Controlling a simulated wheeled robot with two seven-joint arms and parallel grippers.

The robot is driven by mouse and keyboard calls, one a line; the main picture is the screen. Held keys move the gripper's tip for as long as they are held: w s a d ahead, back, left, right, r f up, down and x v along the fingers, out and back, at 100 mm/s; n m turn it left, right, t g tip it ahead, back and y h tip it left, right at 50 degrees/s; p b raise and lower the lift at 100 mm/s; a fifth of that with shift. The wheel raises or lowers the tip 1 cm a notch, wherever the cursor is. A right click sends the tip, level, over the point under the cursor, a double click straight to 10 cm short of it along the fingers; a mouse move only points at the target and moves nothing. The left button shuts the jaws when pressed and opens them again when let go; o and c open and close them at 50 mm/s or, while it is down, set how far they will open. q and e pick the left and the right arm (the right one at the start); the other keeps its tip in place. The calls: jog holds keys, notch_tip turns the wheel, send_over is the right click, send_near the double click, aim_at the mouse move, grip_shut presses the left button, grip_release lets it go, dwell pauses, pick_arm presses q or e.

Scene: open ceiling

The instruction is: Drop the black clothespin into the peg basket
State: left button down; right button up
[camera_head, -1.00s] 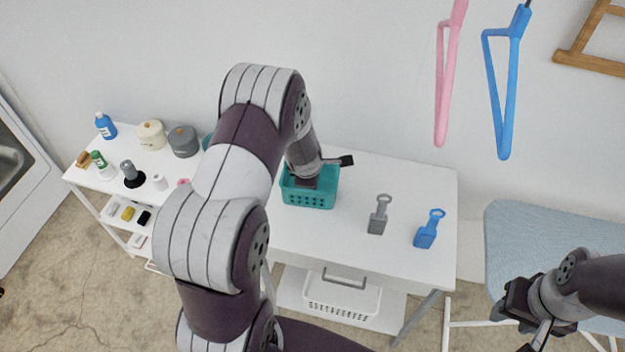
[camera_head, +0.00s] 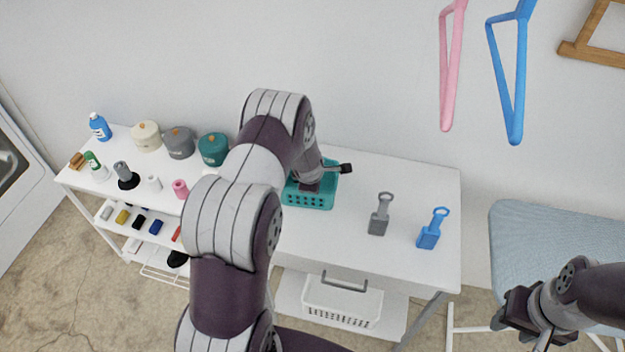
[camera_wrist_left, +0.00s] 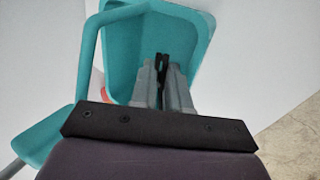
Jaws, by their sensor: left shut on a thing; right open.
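The teal peg basket (camera_head: 308,198) stands on the white table in the head view. In the left wrist view the teal basket (camera_wrist_left: 120,45) fills the upper part, and its inside shows beyond my fingers. My left gripper (camera_wrist_left: 163,82) is shut on the black clothespin (camera_wrist_left: 162,66), a small dark piece between the fingertips, over the basket opening. In the head view my left arm hides part of the basket, and the clothespin cannot be made out there. My right gripper (camera_head: 515,322) is open and empty at the lower right, near the ironing board.
A grey scoop (camera_head: 379,222) and a blue scoop (camera_head: 431,232) lie on the table right of the basket. A white basket (camera_head: 343,300) sits on the shelf below. Lidded pots (camera_head: 179,142) and bottles stand at left. Pink and blue hangers (camera_head: 509,85) hang at upper right.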

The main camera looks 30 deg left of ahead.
pick_arm(q)
jog(key=c, duration=1)
grip_release()
jog(key=shift+f, duration=0.1)
jog(key=shift+c, duration=0.2)
jog(key=p+v, duration=0.3)
jog(key=v, duration=0.7)
jog(key=shift+p, duration=0.35)
